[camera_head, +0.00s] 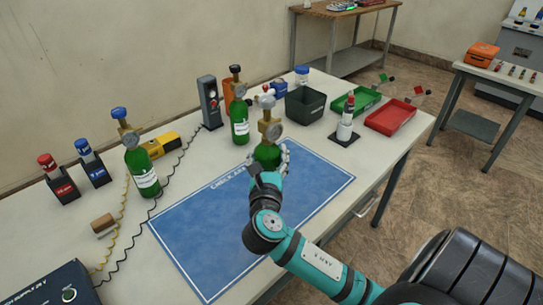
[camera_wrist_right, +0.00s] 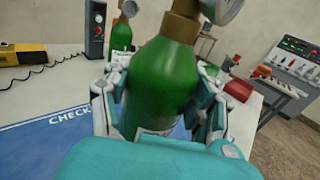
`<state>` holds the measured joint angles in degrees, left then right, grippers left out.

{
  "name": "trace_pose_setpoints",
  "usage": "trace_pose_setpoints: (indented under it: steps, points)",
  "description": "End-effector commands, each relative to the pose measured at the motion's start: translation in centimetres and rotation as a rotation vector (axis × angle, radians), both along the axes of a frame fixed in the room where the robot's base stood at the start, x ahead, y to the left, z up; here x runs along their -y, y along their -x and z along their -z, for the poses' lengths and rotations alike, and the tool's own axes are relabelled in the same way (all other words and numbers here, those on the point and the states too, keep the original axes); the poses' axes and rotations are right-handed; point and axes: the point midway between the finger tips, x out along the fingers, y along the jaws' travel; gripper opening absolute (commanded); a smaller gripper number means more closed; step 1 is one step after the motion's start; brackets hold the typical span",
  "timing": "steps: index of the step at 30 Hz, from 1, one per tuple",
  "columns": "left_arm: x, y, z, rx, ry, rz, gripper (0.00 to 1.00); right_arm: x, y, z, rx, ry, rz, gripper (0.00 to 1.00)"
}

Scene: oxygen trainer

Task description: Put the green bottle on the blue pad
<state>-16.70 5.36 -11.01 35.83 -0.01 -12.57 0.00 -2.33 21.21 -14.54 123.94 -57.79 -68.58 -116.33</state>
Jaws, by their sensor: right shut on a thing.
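My right gripper (camera_head: 268,160) is shut on a green bottle (camera_head: 267,152) with a brass valve and a gauge. The bottle is upright at the far edge of the blue pad (camera_head: 225,240), near its printed "CHECK" lettering. I cannot tell whether its base touches the pad. In the right wrist view the same bottle (camera_wrist_right: 162,85) fills the space between the fingers (camera_wrist_right: 160,105), and its lower part is partly hidden. Two other green bottles stand on the table: one with a black knob (camera_head: 239,125) behind the pad, one with a blue knob (camera_head: 143,172) left of it. My left gripper is out of view.
Behind the pad stand a dark grey bin (camera_head: 305,105), a green tray (camera_head: 355,103), a red tray (camera_head: 390,117) and a red-topped device (camera_head: 345,125) on a dark base. A yellow tool (camera_head: 160,143) and coiled cables lie at left. Most of the pad is bare.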

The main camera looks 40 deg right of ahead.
Motion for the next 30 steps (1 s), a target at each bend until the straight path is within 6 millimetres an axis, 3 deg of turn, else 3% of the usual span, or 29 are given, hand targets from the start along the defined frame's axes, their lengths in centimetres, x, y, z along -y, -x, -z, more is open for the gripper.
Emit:
trace_pose_setpoints:
  steps: [3, 9, 14, 21, 30]
  points:
    - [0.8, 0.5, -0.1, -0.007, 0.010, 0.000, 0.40, 2.1, -1.7, -0.1, 0.005, 0.006, 0.003, 0.00]
    - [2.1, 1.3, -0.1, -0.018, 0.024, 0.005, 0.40, 3.8, -3.3, 0.2, 0.005, 0.004, 0.000, 0.00]
    - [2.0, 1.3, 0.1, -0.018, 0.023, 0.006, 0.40, 4.0, -3.4, 1.0, 0.003, 0.001, 0.000, 0.00]
    - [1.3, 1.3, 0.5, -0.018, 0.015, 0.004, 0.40, 4.0, -3.4, 3.8, 0.001, 0.003, 0.000, 0.00]
    - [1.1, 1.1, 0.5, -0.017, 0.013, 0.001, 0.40, 4.0, -3.4, 3.9, 0.004, 0.003, 0.000, 0.00]
